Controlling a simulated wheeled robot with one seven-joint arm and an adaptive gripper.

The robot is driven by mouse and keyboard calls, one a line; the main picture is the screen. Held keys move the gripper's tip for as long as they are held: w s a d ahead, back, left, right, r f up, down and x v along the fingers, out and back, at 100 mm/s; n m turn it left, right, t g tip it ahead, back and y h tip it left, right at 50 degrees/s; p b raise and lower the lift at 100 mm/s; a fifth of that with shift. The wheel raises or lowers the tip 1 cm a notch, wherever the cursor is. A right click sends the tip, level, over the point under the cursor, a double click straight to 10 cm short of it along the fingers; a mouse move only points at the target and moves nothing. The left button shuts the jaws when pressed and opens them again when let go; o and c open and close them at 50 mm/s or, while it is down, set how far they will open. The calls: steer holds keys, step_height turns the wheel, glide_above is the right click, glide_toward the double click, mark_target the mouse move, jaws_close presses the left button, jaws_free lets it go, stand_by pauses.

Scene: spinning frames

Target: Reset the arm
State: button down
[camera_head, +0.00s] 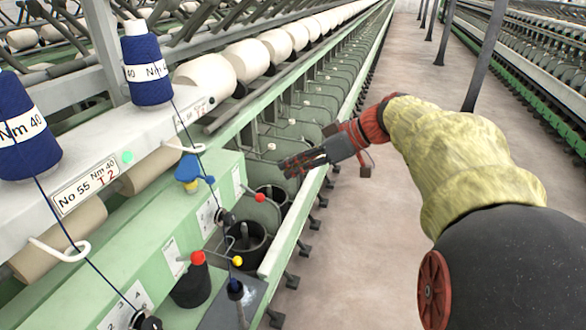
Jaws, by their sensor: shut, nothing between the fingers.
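My arm reaches in from the lower right, with a yellow sleeve and a red wrist. My gripper (291,167) points left and is shut and empty. In the picture it lies over the green front rail of the spinning frame (235,172). I cannot tell whether it touches the rail or is held above it.
Blue yarn bobbins (148,66) marked Nm 40 stand at the left, with dark threads running down from them. The aisle floor (345,230) at the right is clear.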

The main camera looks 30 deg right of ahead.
stand_by(0.4)
steer(key=s+f+m+g+h, duration=0.3)
steer(key=s+f+m+h, duration=0.1)
steer(key=s+f+m, duration=0.55)
steer(key=s+a+f+n+h, duration=0.2)
steer(key=s+a+n, duration=0.1)
steer(key=s+a, duration=0.8)
steer(key=a, duration=0.3)
steer(key=shift+s+a+f+h, duration=0.15)
steer(key=shift+a+h, duration=0.1)
steer(key=shift+h, duration=0.15)
stand_by(0.8)
